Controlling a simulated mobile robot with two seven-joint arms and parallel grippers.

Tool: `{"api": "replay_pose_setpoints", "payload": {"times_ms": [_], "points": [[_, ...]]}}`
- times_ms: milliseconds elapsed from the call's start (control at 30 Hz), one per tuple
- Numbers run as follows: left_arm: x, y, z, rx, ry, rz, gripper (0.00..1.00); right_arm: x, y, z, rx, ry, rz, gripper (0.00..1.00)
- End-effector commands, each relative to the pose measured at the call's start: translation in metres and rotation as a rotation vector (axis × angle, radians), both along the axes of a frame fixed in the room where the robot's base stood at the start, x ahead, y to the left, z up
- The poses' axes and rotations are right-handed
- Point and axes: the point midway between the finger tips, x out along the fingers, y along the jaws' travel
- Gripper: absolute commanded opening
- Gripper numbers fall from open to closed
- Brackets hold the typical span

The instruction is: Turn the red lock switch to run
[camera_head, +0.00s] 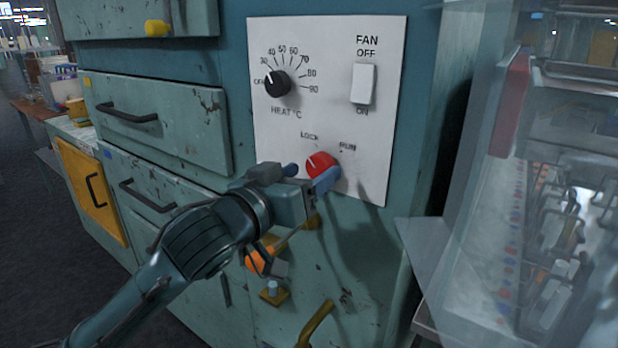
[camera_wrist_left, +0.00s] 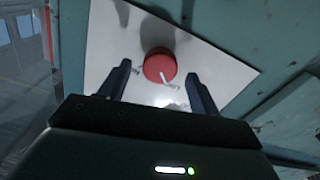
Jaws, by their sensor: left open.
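The red lock switch (camera_head: 320,164) is a round knob low on the white panel (camera_head: 392,110). Its white pointer line points up and left, toward the word LOCK; the word RUN is to the upper right. My left gripper (camera_head: 308,176) is open in front of the knob, with one blue-tipped finger on either side in the picture. In the left wrist view the red knob (camera_wrist_left: 159,66) shows between and just beyond the two dark fingers (camera_wrist_left: 157,76), with gaps on both sides. I see no contact. My right gripper is not in view.
Above on the panel are a black heat knob (camera_head: 277,83) and a white fan switch (camera_head: 363,84). Drawers with dark handles (camera_head: 128,112) are to the left. A brass handle (camera_head: 316,324) is below. A transparent enclosure (camera_head: 470,240) stands close on the right.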

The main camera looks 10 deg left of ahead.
Motion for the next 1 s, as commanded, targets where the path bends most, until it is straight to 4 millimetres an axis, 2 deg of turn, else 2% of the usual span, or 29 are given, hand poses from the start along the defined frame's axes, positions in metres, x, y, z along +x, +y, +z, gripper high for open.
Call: {"api": "replay_pose_setpoints", "payload": {"times_ms": [100,400,900,1000], "points": [[0.007,-0.0032,0.0003,0.0,0.0,0.0,0.63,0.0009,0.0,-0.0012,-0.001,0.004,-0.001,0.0],[0.0086,-0.0039,-0.0002,0.0,0.0,-0.001,0.63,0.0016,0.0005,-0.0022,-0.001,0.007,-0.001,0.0],[0.0084,-0.0038,-0.0005,0.0,0.0,0.0,0.22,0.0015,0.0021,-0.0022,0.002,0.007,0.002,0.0],[0.0084,-0.0037,-0.0005,0.001,0.0,0.0,0.18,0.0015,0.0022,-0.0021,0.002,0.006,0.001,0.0]]}}
